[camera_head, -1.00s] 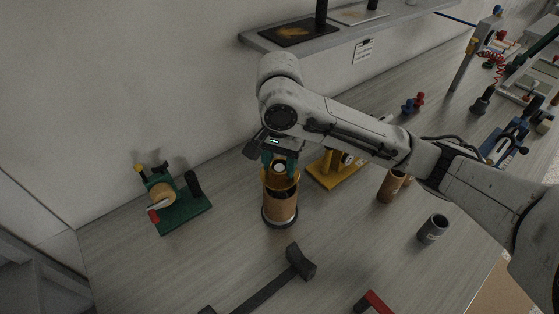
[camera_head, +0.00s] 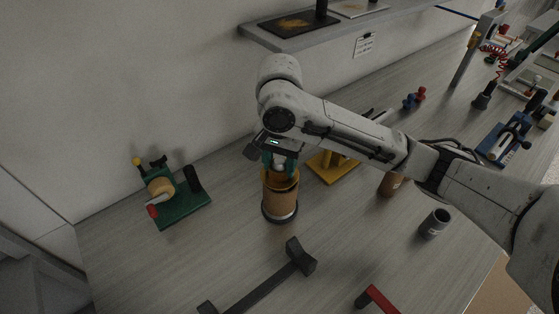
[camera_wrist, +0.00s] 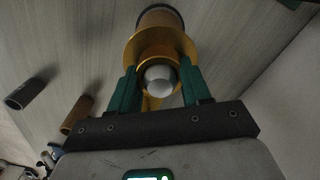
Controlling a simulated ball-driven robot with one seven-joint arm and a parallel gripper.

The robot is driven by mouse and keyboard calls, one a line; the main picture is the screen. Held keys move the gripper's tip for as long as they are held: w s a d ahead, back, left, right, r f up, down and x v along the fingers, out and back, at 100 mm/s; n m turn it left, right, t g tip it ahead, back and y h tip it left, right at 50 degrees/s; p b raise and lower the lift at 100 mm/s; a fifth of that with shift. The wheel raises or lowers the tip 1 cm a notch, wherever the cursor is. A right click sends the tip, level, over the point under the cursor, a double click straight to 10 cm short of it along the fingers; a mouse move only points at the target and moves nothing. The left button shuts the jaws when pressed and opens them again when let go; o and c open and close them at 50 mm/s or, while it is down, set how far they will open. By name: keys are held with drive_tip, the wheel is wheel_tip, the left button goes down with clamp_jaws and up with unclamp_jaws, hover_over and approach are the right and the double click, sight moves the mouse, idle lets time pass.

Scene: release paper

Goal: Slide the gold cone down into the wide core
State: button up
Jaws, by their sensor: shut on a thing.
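The gold cone (camera_head: 277,181) is in my gripper (camera_head: 279,163), below the green fingers and over the top of the wide core. The wide core (camera_head: 280,205) is a brown cylinder standing upright on a dark round base. In the wrist view my gripper (camera_wrist: 160,88) has its green fingers on both sides of a pale round knob. The cone's gold flange (camera_wrist: 135,50) lies beyond the knob, with the core (camera_wrist: 160,19) behind it. The cone's lower end is hidden, so how deep it sits in the core cannot be told.
A yellow stand (camera_head: 335,170) is close to the right of the core. A brown tube (camera_head: 390,184) and a grey tube (camera_head: 434,223) stand further right. A green device (camera_head: 180,202) is at the left. A dark bar (camera_head: 268,284) lies in front.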

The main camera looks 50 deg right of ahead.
drive_tip(key=shift+f+b, duration=0.35)
drive_tip(key=shift+f, duration=0.4)
drive_tip(key=o, duration=1.2)
wheel_tip(320, 180, up, 11)
drive_tip(key=shift+f+p, duration=0.1)
drive_tip(key=shift+p, duration=0.75)
drive_tip(key=shift+f, duration=0.1)
